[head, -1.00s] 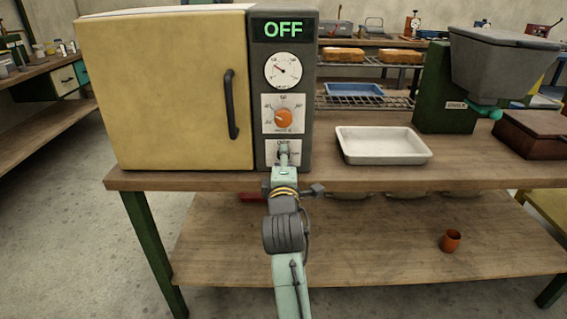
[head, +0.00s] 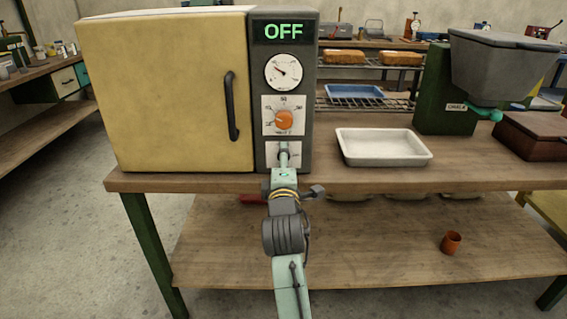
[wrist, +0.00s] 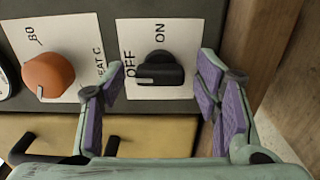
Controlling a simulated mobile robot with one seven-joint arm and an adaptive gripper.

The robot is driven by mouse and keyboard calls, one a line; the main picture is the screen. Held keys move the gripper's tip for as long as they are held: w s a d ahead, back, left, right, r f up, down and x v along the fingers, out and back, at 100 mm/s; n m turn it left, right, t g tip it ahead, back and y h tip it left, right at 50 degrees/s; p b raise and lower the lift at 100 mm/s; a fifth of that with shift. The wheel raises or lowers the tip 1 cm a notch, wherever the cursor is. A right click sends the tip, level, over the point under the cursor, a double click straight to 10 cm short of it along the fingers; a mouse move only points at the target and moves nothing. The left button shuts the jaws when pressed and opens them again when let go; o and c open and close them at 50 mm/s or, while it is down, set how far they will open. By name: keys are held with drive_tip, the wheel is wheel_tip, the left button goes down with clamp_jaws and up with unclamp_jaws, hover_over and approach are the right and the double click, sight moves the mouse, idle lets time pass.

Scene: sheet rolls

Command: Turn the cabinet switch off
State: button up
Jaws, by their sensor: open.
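The yellow cabinet (head: 165,90) stands on the bench with a grey control panel on its right side. Its display (head: 284,31) reads OFF in green. The black switch knob (wrist: 158,70) sits on a white plate marked OFF and ON in the wrist view; its pale pointer mark is toward the OFF side. My gripper (wrist: 160,100) is open, its purple-padded fingers spread to either side of the knob and apart from it. In the head view my gripper (head: 284,152) is in front of the switch plate and hides most of the knob.
An orange dial (head: 284,120) and a round gauge (head: 283,72) are above the switch. The black door handle (head: 232,105) is to the left. A white tray (head: 384,146) lies to the right on the bench (head: 455,178).

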drive_tip(key=s, duration=0.7)
drive_tip(key=shift+s, duration=0.25)
